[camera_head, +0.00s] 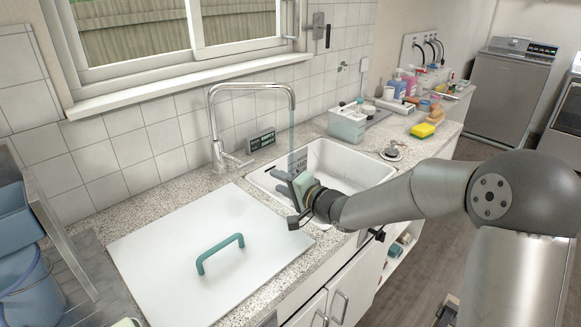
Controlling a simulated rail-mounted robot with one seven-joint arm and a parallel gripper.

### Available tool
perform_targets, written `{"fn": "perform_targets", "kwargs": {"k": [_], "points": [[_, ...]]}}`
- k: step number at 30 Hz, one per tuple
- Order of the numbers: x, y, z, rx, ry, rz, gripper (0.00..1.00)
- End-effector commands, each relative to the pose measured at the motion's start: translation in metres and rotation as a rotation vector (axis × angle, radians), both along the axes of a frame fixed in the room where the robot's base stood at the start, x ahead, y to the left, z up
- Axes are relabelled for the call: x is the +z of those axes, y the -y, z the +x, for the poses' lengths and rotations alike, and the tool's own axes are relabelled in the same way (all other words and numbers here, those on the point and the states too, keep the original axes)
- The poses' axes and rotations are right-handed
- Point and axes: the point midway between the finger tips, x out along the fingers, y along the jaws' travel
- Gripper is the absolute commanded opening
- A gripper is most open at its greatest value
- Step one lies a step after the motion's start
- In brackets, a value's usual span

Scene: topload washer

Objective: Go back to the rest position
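My gripper (291,200) is over the front left corner of the white sink (345,160), at the end of my arm, which reaches in from the right. A chrome faucet (214,125) arches over the sink behind the gripper. A bluish stream (291,140) comes down from its spout. The gripper hides part of the sink's near left side.
A white board with a teal handle (220,253) lies on the speckled counter (150,207) left of the sink. Several bottles, a caddy (347,124) and a yellow sponge (423,130) stand to the right. A grey washer (510,88) is at the back right. Floor shows beyond the counter.

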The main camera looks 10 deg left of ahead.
Motion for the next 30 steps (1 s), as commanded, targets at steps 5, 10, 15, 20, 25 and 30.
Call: {"fn": "perform_targets", "kwargs": {"k": [5, 10, 15, 20, 25, 30], "points": [[-0.013, 0.054, -0.007, -0.148, 0.043, -0.375, 0.38], [-0.027, 0.167, -0.061, -0.259, -0.042, -0.938, 0.38], [-0.030, 0.249, -0.161, -0.157, -0.262, -1.282, 0.38], [-0.032, 0.279, -0.260, 0.075, -0.452, -1.374, 0.38], [-0.033, 0.281, -0.325, 0.278, -0.539, -1.345, 0.38], [-0.033, 0.279, -0.342, 0.343, -0.553, -1.326, 0.36]]}}
